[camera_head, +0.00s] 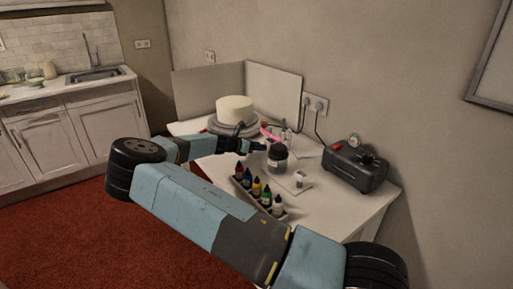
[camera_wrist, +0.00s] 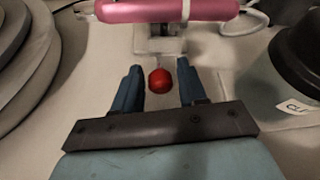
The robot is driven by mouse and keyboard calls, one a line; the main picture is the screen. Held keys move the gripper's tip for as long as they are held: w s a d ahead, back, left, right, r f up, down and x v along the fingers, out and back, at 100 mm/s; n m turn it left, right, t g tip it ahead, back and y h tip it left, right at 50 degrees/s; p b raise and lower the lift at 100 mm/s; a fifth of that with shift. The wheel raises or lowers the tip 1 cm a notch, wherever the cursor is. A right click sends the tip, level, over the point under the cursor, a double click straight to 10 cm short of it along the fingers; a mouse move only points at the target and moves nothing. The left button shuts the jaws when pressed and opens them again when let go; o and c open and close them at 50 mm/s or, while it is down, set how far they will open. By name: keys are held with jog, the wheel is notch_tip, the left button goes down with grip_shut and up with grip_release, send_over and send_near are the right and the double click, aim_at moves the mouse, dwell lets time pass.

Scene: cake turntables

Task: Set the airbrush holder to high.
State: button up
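The pink airbrush (camera_wrist: 165,10) lies across the top of the wrist view, and it also shows in the head view (camera_head: 270,134) beside the cake. Under it is the pale grey airbrush holder (camera_wrist: 160,45), partly hidden by the airbrush. A round red knob (camera_wrist: 160,80) shows just in front of the holder. My gripper (camera_wrist: 159,78) is open, with one dark blue finger on each side of the red knob and a visible gap to each. In the head view my gripper (camera_head: 254,147) is over the table; the holder's height setting cannot be read there.
A white cake (camera_head: 235,109) stands on a turntable (camera_head: 232,128) to the left. A dark jar (camera_head: 278,158) is close on the right, and several colour bottles (camera_head: 257,190) stand in a rack in front. A compressor (camera_head: 355,168) sits at the table's right end.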

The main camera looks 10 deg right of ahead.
grip_shut()
jog(key=shift+d+r, duration=0.1)
jog(key=shift+d, duration=0.05)
